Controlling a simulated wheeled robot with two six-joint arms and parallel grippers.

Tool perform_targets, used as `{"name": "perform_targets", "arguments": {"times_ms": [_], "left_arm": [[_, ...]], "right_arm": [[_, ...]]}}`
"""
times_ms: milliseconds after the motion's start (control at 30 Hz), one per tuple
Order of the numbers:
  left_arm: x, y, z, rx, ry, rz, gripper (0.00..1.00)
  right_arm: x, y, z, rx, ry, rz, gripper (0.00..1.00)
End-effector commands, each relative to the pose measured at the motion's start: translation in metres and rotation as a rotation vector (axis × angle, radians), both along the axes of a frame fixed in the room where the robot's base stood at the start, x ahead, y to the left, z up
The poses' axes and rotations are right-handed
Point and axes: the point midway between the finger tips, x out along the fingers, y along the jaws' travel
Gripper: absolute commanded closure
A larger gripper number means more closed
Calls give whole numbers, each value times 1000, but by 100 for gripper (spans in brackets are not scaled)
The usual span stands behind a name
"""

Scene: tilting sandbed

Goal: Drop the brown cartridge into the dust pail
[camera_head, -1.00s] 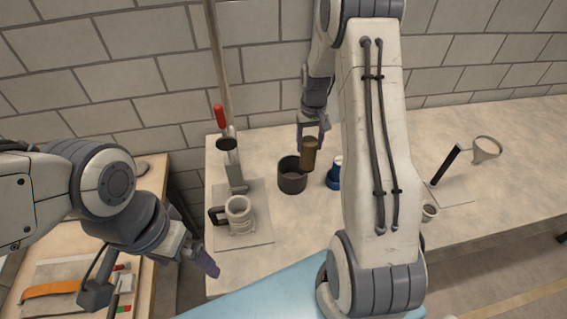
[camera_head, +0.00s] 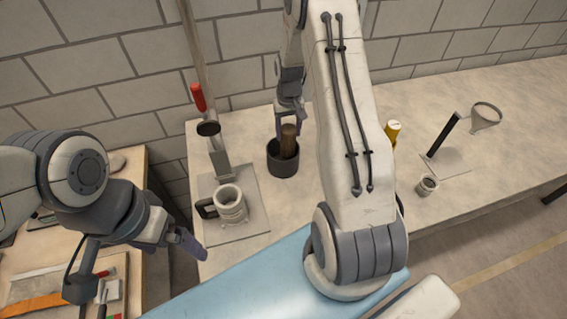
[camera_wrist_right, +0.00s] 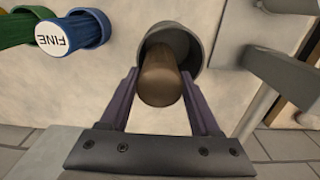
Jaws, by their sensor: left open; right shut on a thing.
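The brown cartridge (camera_head: 289,143) is upright in my right gripper (camera_head: 289,123), which is shut on it. The dark grey dust pail (camera_head: 283,166) stands on the bench directly below. The cartridge's lower end overlaps the pail's mouth in the head view; its exact depth is hard to tell. In the right wrist view, the cartridge (camera_wrist_right: 160,82) sits between the two fingers, with the pail's rim (camera_wrist_right: 190,42) around its far end. My left gripper (camera_head: 188,243) is open and empty, in front of the bench's left part.
A clamp stand with a red handle (camera_head: 198,97) and a pale mug-like vessel (camera_head: 230,203) stand left of the pail. A blue container marked FINE (camera_wrist_right: 62,38) is near the pail.

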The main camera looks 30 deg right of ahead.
Motion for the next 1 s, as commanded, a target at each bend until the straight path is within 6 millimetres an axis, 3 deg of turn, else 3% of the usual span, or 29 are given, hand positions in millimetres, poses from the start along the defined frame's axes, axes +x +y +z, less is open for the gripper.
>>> {"name": "perform_targets", "arguments": {"times_ms": [100,400,433,500,833,1000], "left_arm": [[0,0,-10,0,0,2,0],[0,0,-10,0,0,2,0],[0,0,-10,0,0,2,0],[0,0,-10,0,0,2,0],[0,0,-11,0,0,2,0],[0,0,-18,0,0,3,0]], "right_arm": [[0,-1,-13,-1,-2,-1,100],[0,-1,-13,-1,-2,-1,100],[0,-1,-13,-1,-2,-1,29],[0,-1,-13,-1,-2,-1,2],[0,0,-13,0,-1,0,2],[1,-1,2,-2,-5,0,2]]}}
